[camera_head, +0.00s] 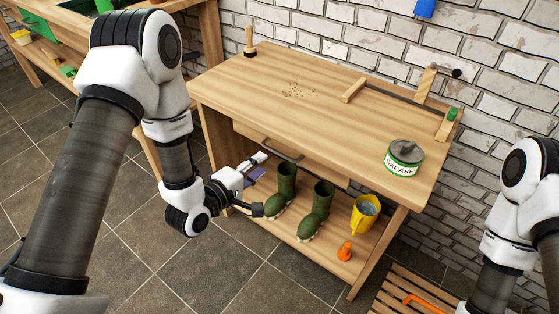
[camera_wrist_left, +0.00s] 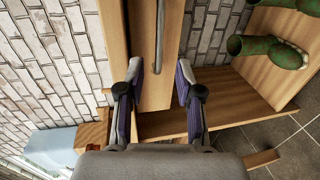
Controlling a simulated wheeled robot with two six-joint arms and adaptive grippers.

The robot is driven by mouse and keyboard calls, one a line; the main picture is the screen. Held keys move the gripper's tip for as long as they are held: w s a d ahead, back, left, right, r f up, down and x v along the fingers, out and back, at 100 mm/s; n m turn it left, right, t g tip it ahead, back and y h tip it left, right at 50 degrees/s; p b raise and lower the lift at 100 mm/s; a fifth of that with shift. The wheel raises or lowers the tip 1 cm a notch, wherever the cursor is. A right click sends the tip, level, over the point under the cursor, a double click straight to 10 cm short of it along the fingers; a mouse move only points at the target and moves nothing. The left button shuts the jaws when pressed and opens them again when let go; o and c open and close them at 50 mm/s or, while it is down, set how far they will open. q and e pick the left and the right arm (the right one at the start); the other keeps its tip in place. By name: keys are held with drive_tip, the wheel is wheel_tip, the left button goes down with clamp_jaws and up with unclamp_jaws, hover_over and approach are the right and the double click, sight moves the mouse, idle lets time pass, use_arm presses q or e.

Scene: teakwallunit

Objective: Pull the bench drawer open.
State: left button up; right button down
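The wooden bench (camera_head: 270,75) stands against the brick wall. Its drawer (camera_head: 247,131) is under the top and looks shut, with a dark bar handle (camera_head: 283,151) on its front. My left gripper (camera_head: 259,183) is open in front of the bench, near the handle and a little to its left and below. In the left wrist view the open fingers (camera_wrist_left: 160,72) face the drawer front (camera_wrist_left: 150,95), and the grey handle (camera_wrist_left: 160,35) runs into the space between the fingertips. Contact with the handle cannot be told. My right gripper is out of view.
Green boots (camera_head: 322,200), a yellow bucket (camera_head: 364,214) and an orange object (camera_head: 345,251) stand on the lower shelf. A grease tin (camera_head: 404,160) and wooden blocks are on the bench top. A slatted wooden piece (camera_head: 420,290) lies at the lower right. Tiled floor before the bench is clear.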

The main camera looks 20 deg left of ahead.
use_arm(q)
drive_tip(key=x, duration=0.7)
drive_tip(key=shift+d+b, duration=0.2)
drive_tip(key=shift+b, duration=0.25)
clamp_jaws()
